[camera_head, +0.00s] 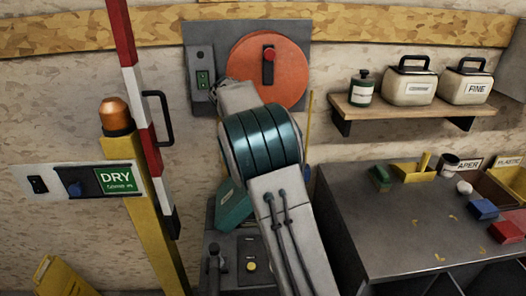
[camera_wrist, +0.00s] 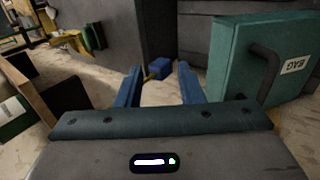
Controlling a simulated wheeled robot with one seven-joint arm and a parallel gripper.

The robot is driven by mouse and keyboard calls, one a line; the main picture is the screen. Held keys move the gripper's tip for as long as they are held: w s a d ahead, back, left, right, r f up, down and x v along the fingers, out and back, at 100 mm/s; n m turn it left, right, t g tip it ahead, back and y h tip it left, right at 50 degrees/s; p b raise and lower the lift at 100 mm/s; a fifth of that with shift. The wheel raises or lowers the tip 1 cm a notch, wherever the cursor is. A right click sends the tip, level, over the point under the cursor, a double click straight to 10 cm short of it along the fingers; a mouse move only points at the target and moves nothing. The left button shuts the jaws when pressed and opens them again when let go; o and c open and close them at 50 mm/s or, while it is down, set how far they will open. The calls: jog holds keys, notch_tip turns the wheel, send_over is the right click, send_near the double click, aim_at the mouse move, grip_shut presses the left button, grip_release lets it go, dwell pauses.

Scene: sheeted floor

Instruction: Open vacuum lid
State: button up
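A teal box-like panel (camera_wrist: 240,62) with a dark bar handle (camera_wrist: 265,70) and a white "BAG" label stands at the right in the wrist view; it looks like the vacuum lid. It appears closed against a dark grey body (camera_wrist: 196,30). A teal part (camera_head: 232,207) also shows left of my arm in the head view, partly hidden. My gripper (camera_wrist: 158,72) has its two blue fingers spread apart, with nothing held between them. It is left of the handle and does not touch it. In the head view my arm hides the gripper.
A blue block (camera_wrist: 158,68) lies beyond the fingers. A grey bench (camera_head: 410,220) with small blocks stands at right, below a shelf (camera_head: 400,110). A red-and-white barrier pole (camera_head: 135,80) and yellow post (camera_head: 160,225) stand at left. An orange disc (camera_head: 285,75) is on the wall.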

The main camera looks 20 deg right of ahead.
jog(key=c, duration=0.5)
jog(key=shift+s+d+y, duration=0.1)
jog(key=shift+y, duration=0.3)
grip_shut()
jog(key=w+a+f+y+p, duration=0.1)
jog(key=f+y, duration=0.1)
jog(key=y, duration=0.1)
jog(key=a+f+t+y+p, duration=0.1)
jog(key=f+y, duration=0.2)
jog(key=w+a+f+y+p, duration=0.1)
jog(key=f+y+p, duration=0.1)
jog(key=f+y, duration=0.1)
jog(key=shift+w+a, duration=0.15)
jog(key=shift+w, duration=0.15)
jog(key=shift+w+a+f+p, duration=0.15)
jog(key=shift+a+p, duration=0.35)
jog(key=shift+a, duration=0.75)
jog(key=shift+w+a+f, duration=0.15)
jog(key=shift+a+f, duration=0.1)
jog(key=shift+a, duration=0.25)
